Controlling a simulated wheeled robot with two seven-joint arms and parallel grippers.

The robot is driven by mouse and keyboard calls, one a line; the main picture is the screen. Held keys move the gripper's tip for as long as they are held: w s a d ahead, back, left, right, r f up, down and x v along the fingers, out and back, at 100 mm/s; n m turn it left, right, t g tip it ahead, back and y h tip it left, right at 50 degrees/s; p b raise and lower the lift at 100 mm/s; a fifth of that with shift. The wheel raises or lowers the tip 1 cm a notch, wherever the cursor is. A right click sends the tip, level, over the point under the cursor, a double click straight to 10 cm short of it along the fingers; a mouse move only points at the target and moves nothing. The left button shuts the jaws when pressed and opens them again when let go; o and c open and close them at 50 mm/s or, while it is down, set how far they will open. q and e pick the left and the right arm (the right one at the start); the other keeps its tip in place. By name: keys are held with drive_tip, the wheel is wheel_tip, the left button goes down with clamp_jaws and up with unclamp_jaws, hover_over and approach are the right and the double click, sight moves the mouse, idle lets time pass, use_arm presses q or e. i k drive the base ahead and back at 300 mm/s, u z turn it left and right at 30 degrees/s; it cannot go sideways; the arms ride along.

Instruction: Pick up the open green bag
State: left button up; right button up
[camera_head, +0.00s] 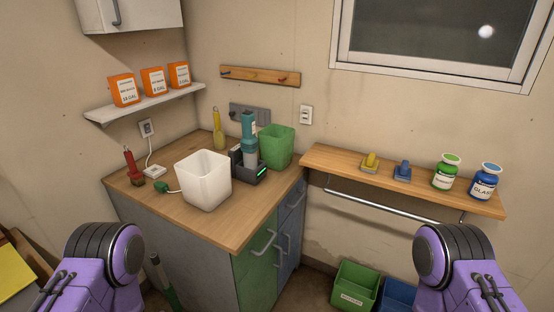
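An open-topped green container (277,147) stands upright at the back right of the wooden counter, behind the teal device; it may be the open green bag, but I cannot tell whether it is soft or rigid. A green open-topped bin (352,287) with a label stands on the floor below the wall shelf. Purple and black parts of my two arms show at the lower left and lower right. Neither gripper is in view.
A white open container (203,179) stands on the counter (225,222) in front of the teal device (249,142). The counter's front right is clear.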

sight(276, 141)
drive_tip(key=z, duration=0.45)
drive_tip(key=i, duration=0.7)
drive_tip(key=z, duration=0.3)
